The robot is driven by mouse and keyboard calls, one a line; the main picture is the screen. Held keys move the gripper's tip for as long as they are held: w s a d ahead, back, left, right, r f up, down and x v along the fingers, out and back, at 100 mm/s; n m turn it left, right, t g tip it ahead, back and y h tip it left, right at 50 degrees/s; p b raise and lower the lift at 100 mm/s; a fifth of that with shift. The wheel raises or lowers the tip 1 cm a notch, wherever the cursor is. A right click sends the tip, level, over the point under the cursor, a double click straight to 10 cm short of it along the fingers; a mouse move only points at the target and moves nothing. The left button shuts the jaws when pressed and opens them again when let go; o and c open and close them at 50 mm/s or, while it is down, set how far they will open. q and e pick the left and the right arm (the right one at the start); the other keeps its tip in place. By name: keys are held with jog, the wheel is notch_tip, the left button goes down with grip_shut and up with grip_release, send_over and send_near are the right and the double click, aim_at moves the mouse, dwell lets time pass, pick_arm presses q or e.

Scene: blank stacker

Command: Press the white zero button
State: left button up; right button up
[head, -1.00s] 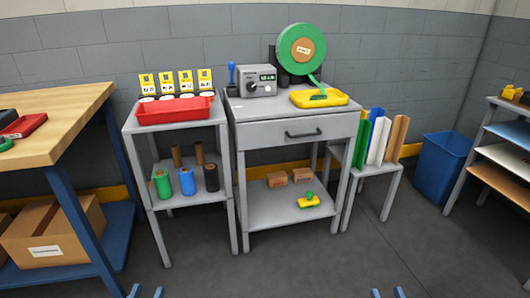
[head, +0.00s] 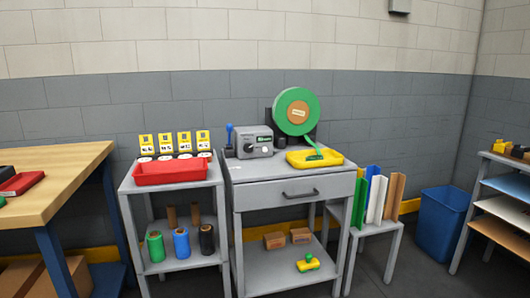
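A green reel (head: 296,104) stands right of the device, with a green strip running down to a yellow tray (head: 328,160). Neither of my grippers is in view.
A grey shelf stand (head: 142,187) at left holds a red tray (head: 172,173), yellow cards and several spools. A wooden bench (head: 62,172) is further left. A small stand with upright profiles (head: 376,198) and a blue bin (head: 440,221) are at right.

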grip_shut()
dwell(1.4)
